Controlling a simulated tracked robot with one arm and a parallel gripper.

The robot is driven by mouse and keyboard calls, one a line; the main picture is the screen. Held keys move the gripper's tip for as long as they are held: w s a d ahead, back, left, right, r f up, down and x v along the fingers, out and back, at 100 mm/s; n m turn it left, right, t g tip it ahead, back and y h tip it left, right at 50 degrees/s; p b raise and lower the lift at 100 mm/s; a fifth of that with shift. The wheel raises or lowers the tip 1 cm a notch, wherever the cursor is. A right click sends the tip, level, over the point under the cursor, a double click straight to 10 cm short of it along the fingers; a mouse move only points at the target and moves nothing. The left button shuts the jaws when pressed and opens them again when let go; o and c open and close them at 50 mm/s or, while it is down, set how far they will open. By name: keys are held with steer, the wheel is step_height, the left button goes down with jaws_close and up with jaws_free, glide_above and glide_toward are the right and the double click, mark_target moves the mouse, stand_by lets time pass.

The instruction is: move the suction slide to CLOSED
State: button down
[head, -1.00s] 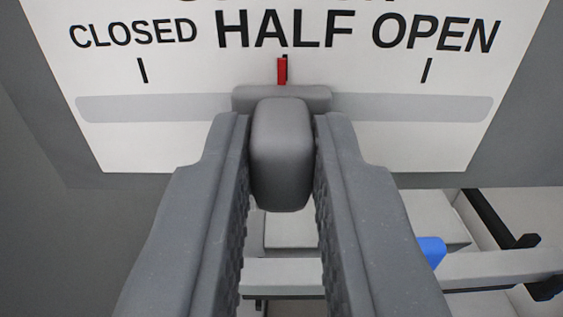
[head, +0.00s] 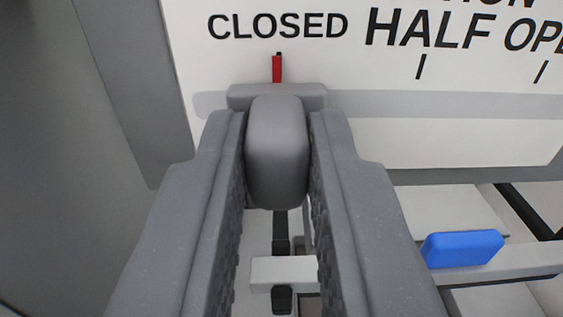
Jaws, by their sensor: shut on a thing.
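The suction slide's grey knob (head: 277,150) sits between the fingers of my gripper (head: 278,155), which is shut on it. The slide's base plate (head: 240,97) rides on the light grey track (head: 430,104) of the white panel (head: 450,145). The red pointer (head: 277,68) on the slide stands below the word CLOSED (head: 278,26) and lines up with its tick, whose dark tip shows just above the pointer. The HALF mark (head: 421,66) and the OPEN mark (head: 541,72) are to the right.
A grey wall (head: 70,130) stands close on the left. Below the panel at right, a blue block (head: 462,248) sits on a pale rail (head: 525,262). Pale bars and dark parts lie below, behind my fingers.

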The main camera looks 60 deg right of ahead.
steer(key=c, duration=1.4)
jaws_free()
steer(key=shift+w+a, duration=0.2)
steer(key=shift+w, duration=0.2)
steer(key=shift+o, duration=0.2)
steer(key=shift+s, duration=0.1)
steer(key=shift+s+a, duration=0.3)
steer(key=shift+a, duration=0.15)
steer(key=b+v, duration=0.3)
steer(key=v, duration=0.9)
steer(key=shift+a, duration=0.3)
steer(key=shift+s, duration=0.2)
steer(key=shift+d, duration=0.15)
